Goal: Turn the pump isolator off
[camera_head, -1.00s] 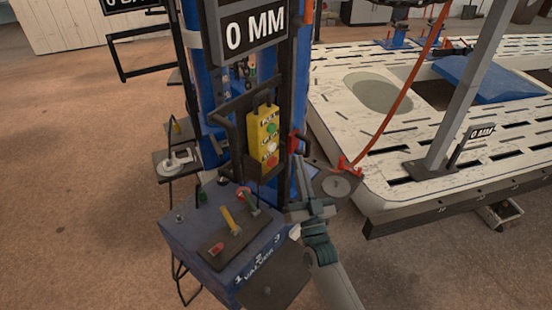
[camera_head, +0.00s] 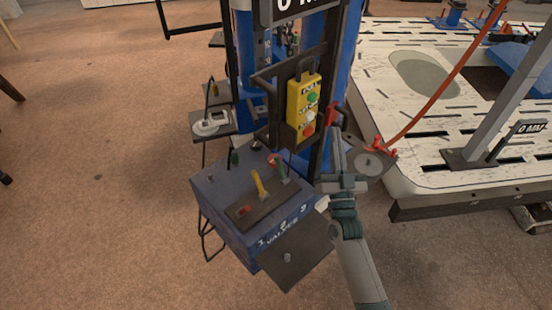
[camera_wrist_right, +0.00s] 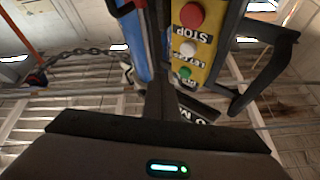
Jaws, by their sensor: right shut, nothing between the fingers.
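A red handle (camera_head: 331,115) shows on the right side of the blue column, beside the yellow button box; no label on it is readable, so I cannot tell if it is the pump isolator. My right gripper (camera_head: 336,142) is shut and empty, its fingers pointing up just below the red handle in the head view. I cannot tell whether they touch it. In the wrist view the shut fingers (camera_wrist_right: 159,82) are in front of the column, beside the yellow button box (camera_wrist_right: 195,45) with its red STOP button. My left gripper is not in view.
A blue valve box (camera_head: 225,215) with red, yellow and green levers stands left of my right arm. A round plate (camera_head: 368,163) with red fittings is close on the right. A red hose (camera_head: 440,95) runs over the slotted bench (camera_head: 440,175).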

